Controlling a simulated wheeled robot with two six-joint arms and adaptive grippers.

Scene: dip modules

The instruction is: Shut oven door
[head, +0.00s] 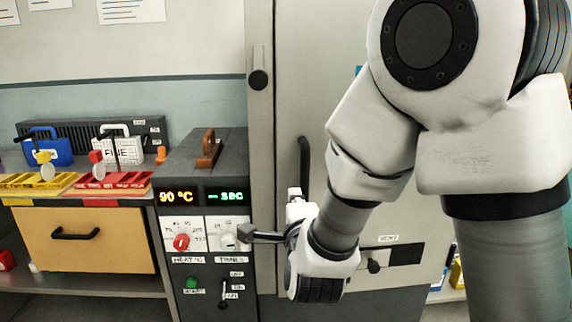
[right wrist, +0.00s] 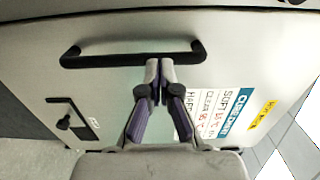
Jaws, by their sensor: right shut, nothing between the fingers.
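The oven door (head: 345,110) is a tall pale panel with a black bar handle (head: 304,165). A pale side edge shows at its left; I cannot tell exactly how far it stands open. My right gripper (head: 243,234) is shut and empty, pointing left in front of the control panel (head: 205,225). In the right wrist view, the gripper's closed fingertips (right wrist: 160,80) overlap the middle of the handle (right wrist: 105,56) against the door face (right wrist: 140,27); contact is unclear. My right arm hides part of the door. My left gripper is not in view.
The control panel has a red knob (head: 181,242) and lit displays. At left, a bench holds colored trays (head: 112,182) above a wooden drawer (head: 85,240). A brown handle (head: 208,148) stands on the panel unit. Floor shows beside the door in the wrist view.

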